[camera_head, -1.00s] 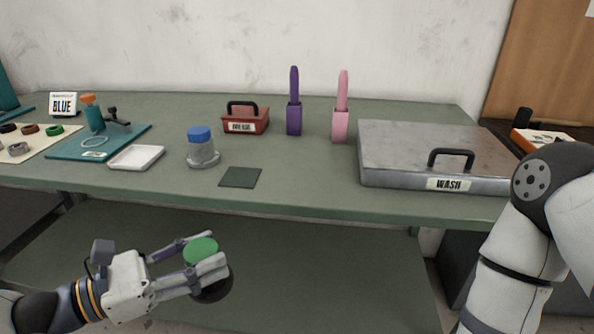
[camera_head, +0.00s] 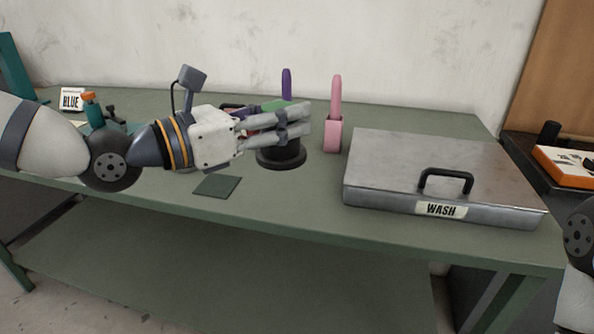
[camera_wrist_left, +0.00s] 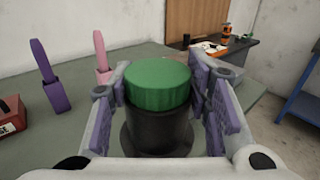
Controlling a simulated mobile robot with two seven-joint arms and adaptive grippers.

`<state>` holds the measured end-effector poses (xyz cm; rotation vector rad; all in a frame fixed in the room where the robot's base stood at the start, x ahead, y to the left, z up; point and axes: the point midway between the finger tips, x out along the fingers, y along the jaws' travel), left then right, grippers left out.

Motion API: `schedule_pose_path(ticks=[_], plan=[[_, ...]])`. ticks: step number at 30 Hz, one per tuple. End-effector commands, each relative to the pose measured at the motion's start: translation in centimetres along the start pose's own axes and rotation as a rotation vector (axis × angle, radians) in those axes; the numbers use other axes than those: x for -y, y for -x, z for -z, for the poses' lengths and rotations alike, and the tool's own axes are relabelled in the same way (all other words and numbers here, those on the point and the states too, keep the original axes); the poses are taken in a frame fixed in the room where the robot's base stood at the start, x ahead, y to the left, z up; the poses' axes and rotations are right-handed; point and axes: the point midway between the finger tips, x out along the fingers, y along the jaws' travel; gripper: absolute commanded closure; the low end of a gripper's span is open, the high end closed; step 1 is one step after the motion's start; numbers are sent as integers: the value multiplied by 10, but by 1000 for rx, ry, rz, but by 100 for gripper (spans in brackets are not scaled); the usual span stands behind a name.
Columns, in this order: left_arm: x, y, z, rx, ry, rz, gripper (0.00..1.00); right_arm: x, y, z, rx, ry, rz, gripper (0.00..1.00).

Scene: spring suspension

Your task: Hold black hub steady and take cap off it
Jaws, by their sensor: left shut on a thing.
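My left gripper (camera_head: 298,124) is shut on the black hub (camera_head: 282,158), with its fingers around the hub's sides. The hub is upright, its wide round base below the fingers. I cannot tell whether the base touches the table. The green cap (camera_head: 277,105) sits on top of the hub, partly hidden by the fingers. In the left wrist view the green cap (camera_wrist_left: 158,84) sits on the black hub (camera_wrist_left: 157,130) between the purple finger pads. My right gripper is out of view; only part of the right arm shows at the right edge.
The table (camera_head: 250,215) has a dark square mat (camera_head: 217,186) near its front edge. A metal WASH box (camera_head: 440,170) stands to the right. A pink tool in its holder (camera_head: 333,130) and a purple one (camera_head: 287,83) stand behind the hub.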

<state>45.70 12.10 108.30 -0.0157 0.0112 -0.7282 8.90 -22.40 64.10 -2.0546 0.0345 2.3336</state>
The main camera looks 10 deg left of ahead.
Motion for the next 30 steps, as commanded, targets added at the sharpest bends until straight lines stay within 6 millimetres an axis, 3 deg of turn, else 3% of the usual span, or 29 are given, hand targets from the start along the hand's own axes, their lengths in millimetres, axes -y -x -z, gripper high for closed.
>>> schedule_pose_path(ticks=[2,8,11,15,22,27,30], plan=[[-6,-3,0,2,-1,-6,100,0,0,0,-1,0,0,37],[-56,-31,26,-1,-1,-8,100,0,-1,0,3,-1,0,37],[-85,-48,50,-11,8,-7,100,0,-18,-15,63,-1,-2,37],[-106,-60,83,-13,10,-4,100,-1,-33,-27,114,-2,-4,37],[-122,-68,95,-2,2,-3,100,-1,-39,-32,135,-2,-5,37],[-125,-69,124,-3,4,-3,100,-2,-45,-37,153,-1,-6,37],[-126,-69,126,3,-1,-3,100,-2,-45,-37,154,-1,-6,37]])
